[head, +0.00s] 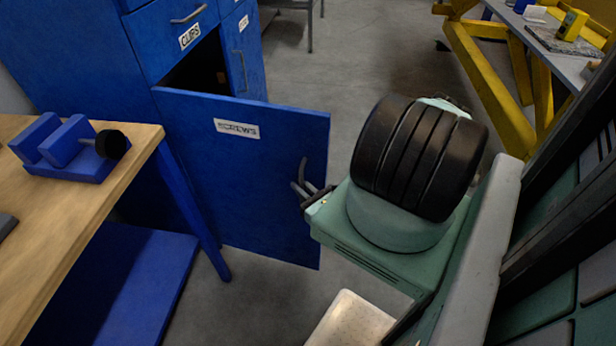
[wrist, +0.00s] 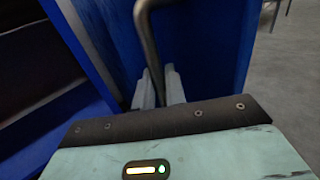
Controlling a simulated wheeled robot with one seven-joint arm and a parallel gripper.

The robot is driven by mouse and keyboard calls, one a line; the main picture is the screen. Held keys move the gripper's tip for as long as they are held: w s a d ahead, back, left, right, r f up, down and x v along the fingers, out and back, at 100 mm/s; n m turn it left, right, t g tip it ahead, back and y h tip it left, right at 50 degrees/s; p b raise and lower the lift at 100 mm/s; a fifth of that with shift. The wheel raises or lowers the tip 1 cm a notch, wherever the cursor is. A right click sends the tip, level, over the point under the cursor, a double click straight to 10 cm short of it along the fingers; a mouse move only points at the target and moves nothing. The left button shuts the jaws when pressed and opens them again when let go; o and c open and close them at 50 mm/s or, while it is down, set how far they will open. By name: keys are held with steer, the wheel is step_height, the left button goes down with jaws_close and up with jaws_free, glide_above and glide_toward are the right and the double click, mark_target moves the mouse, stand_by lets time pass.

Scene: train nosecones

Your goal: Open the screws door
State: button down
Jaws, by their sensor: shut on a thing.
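The screws door (head: 240,180) is a blue panel with a white "SCREWS" label, and it stands swung out from the blue cabinet (head: 80,60). A dark gap shows behind its top edge. Its curved metal handle (head: 303,170) is near the right edge of the panel. My gripper (head: 300,188) is at that handle, with its fingers shut on it. In the wrist view the handle (wrist: 147,40) runs down between the two grey fingers (wrist: 160,88), with blue panel on both sides.
A wooden-topped workbench (head: 75,230) with a blue vise (head: 70,148) stands at the left, its blue leg close to the door. A yellow-framed table (head: 490,70) is at the upper right. Grey floor is open between the cabinet and that table.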

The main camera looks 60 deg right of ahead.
steer(key=shift+s+a, duration=0.1)
steer(key=shift+a, duration=0.6)
steer(key=c, duration=1.5)
jaws_free()
steer(key=shift+c, duration=0.2)
